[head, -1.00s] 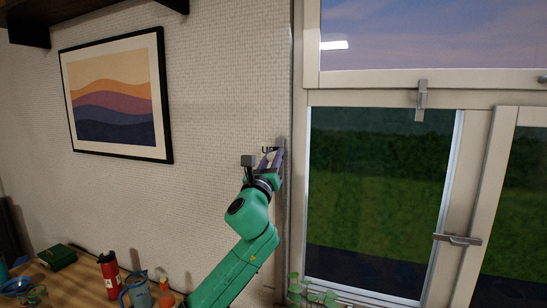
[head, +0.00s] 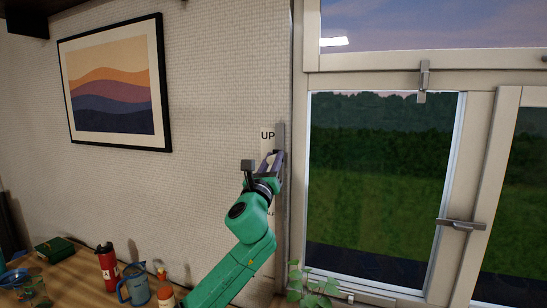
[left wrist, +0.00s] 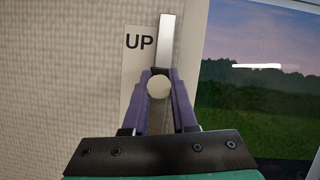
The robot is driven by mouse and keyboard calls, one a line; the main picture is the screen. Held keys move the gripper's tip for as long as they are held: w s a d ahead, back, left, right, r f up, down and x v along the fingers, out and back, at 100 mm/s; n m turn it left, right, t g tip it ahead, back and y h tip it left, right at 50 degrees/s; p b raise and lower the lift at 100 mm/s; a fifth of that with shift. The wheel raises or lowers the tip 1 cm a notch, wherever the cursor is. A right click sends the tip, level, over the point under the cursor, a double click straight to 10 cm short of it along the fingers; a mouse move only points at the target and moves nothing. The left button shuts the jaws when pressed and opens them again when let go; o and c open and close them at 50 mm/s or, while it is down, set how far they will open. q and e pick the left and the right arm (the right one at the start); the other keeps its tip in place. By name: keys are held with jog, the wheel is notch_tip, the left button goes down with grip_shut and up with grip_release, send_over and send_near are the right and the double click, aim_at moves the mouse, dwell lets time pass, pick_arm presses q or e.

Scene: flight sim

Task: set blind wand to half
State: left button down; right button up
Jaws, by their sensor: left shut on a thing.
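A vertical metal track (head: 281,136) runs up the wall beside the window frame; its upper part shows in the left wrist view (left wrist: 168,38). A pale label strip with "UP" at its top (head: 267,136) lies just left of the track; it also shows in the left wrist view (left wrist: 137,43). My left gripper (head: 271,160), with purple fingers, is shut on a round cream knob (left wrist: 159,88) at the track, a little below the "UP" lettering. The lower track and label are largely hidden behind my arm. My right gripper is not in view.
A window with a pale frame (head: 299,190) stands just right of the track, with a metal handle (head: 460,225). A framed picture (head: 115,85) hangs at left. A table below holds a red bottle (head: 107,268) and a blue jug (head: 134,287); a plant (head: 312,285) stands near the window.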

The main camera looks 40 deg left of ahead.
pick_arm(q)
notch_tip(320, 180, down, 20)
jog(key=b, duration=1.4)
jog(key=shift+r, duration=0.1)
jog(key=c, duration=0.7)
grip_release()
jog(key=shift+s, duration=0.1)
